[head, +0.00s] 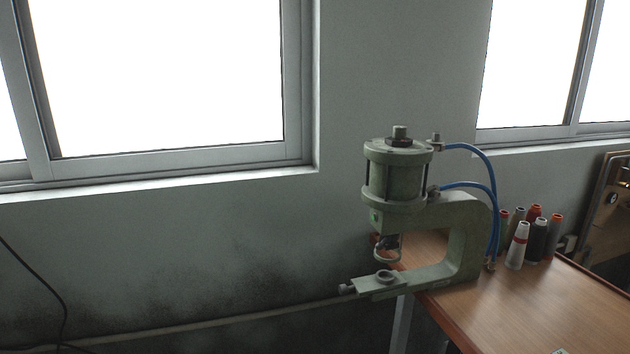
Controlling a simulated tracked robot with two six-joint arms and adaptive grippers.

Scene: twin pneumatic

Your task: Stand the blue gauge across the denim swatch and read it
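I see no blue gauge and no denim swatch in the head view. A green pneumatic press (462,235) with a C-shaped frame stands at the left end of a wooden table (530,300). Its cylinder is at the top, and its lower arm reaches left past the table edge. Two blue hoses (490,165) curve down its right side. A sliver of a pale item (560,351) shows at the bottom edge, too cut off to identify. Neither of my grippers is in view.
Several thread cones (517,245) stand on the table behind and right of the press. A dark-framed panel (612,215) is at the far right. Windows (170,75) line the wall. A dark cable (50,290) hangs at the left. The table's front right looks clear.

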